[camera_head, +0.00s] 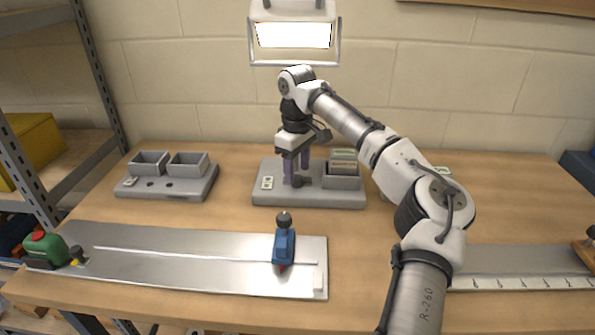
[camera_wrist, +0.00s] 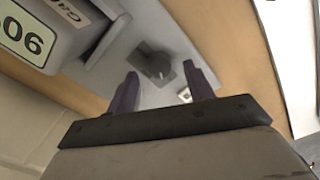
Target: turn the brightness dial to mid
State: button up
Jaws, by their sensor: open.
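The two purple-grey fingers are apart and nothing is held. In the head view my gripper (camera_head: 294,172) points down over the grey base plate (camera_head: 262,199), and the dial (camera_head: 296,181) shows partly between the fingers. I cannot read the dial's setting.
A grey bin with cards (camera_head: 342,181) stands close right of my gripper. A lamp (camera_head: 293,35) hangs above. Another plate with two tubs (camera_head: 168,165) is at left. A metal rail plate with a blue slider (camera_head: 284,249) lies in front. Bare wood separates the plates.

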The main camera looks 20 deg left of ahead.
jog(key=shift+f, duration=1.1)
jog(key=shift+c, duration=0.2)
jog(key=c, duration=0.9)
jog(key=shift+c, duration=0.2)
jog(key=shift+r+m+p, duration=0.1)
jog(key=shift+m+p, duration=0.2)
jog(key=shift+p, duration=0.2)
jog(key=m+p, duration=0.4)
jog(key=shift+a+r, duration=0.1)
jog(key=m+p, duration=0.5)
jog(key=shift+m+p, duration=1)
jog(key=shift+p, duration=0.1)
